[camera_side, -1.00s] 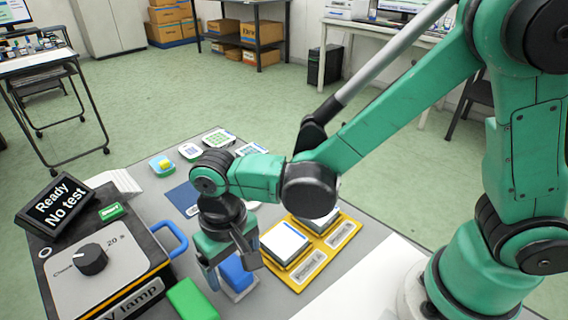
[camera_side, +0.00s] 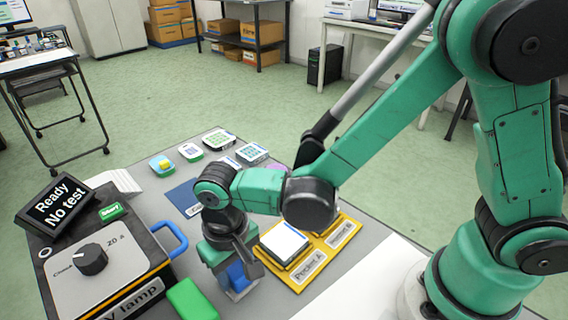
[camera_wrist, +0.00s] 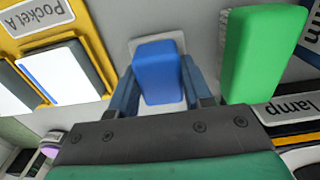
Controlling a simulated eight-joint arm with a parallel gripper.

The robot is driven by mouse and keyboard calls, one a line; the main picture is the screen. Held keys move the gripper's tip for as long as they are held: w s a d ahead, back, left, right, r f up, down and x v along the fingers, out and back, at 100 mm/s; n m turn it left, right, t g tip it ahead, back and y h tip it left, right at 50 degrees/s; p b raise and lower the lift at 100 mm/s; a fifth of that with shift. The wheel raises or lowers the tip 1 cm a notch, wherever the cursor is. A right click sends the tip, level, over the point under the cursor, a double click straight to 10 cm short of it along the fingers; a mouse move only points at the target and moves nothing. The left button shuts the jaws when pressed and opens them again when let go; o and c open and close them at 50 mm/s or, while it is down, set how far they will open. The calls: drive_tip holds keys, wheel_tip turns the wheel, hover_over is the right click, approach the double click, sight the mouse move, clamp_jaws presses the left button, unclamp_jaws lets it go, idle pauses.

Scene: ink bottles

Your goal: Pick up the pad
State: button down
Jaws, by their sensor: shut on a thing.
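A blue block (camera_side: 237,277), which I take to be the pad, stands on a pale grey base (camera_side: 240,292) near the front of the table, between the lamp box and the yellow tray. My gripper (camera_side: 232,280) points down at it and is shut on it. In the wrist view the blue block (camera_wrist: 159,75) sits between the two blue-grey fingers of my gripper (camera_wrist: 160,90), one on each side. The pale base (camera_wrist: 172,38) shows around its far end. I cannot tell whether the block is clear of the base.
A green block (camera_side: 192,300) lies close by on the left. The lamp box (camera_side: 110,260) with its blue handle stands further left. A yellow tray (camera_side: 312,268) with pocket labels and white-topped blocks is on the right. Several small items and a dark blue mat (camera_side: 184,197) lie behind.

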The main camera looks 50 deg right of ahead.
sight(235, 266)
wheel_tip(235, 266, up, 20)
idle(0.6)
drive_tip(key=c, duration=1.1)
unclamp_jaws()
drive_tip(key=c, duration=0.4)
drive_tip(key=w+d+f+m, duration=0.5)
drive_tip(key=w+d, duration=0.1)
drive_tip(key=d, duration=0.5)
drive_tip(key=w+d+f+m, duration=0.45)
drive_tip(key=w+d, duration=0.25)
drive_tip(key=d, duration=0.3)
drive_tip(key=shift+n, duration=0.25)
drive_tip(key=shift+s+d+f, duration=0.1)
drive_tip(key=shift+s+f, duration=0.05)
drive_tip(key=shift+f, duration=3)
